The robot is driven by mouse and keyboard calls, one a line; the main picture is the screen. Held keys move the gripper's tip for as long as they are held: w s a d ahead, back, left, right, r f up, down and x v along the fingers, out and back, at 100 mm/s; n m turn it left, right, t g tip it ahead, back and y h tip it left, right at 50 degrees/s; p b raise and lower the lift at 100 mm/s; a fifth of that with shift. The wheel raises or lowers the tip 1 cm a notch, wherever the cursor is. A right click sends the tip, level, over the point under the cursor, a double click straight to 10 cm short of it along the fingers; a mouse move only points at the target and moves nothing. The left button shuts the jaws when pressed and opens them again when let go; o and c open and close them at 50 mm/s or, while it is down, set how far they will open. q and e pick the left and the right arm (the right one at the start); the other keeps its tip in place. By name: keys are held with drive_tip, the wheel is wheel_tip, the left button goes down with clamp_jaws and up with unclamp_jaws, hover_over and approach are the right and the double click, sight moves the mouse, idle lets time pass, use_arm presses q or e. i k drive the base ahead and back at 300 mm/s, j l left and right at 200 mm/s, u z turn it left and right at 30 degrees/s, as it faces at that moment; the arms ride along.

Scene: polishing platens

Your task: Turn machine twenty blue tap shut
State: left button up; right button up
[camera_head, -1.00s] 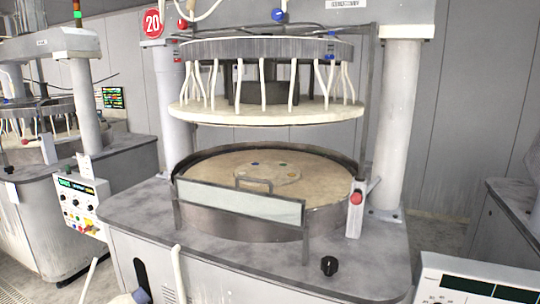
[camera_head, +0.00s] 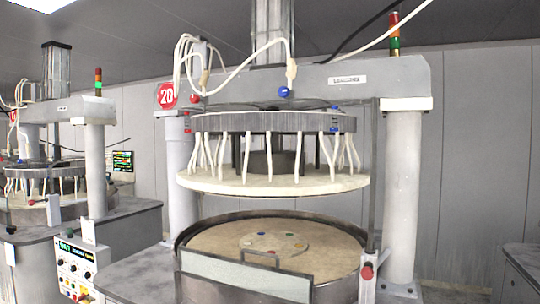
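Machine twenty, marked by a red round "20" sign (camera_head: 167,95), stands in the middle of the view. Smaller blue fittings (camera_head: 335,128) show at the right of the ring. A red knob (camera_head: 195,98) sits near the sign. Whether the blue tap is open or shut is too small to tell. Neither of my grippers is in view.
The upper platen (camera_head: 270,184) hangs above the round lower basin (camera_head: 187,226), whose front has a pale panel (camera_head: 245,278). A grey column (camera_head: 404,190) stands at the right. White hoses (camera_head: 235,66) loop over the beam. Another machine (camera_head: 97,165) stands at the left.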

sight(284, 92)
drive_tip(key=i+l+u, duration=0.1)
drive_tip(key=l, duration=0.2)
drive_tip(key=i+l+u, duration=0.1)
drive_tip(key=l, duration=0.25)
drive_tip(key=i+l, duration=0.25)
drive_tip(key=i+l+u, duration=0.15)
drive_tip(key=l, duration=0.3)
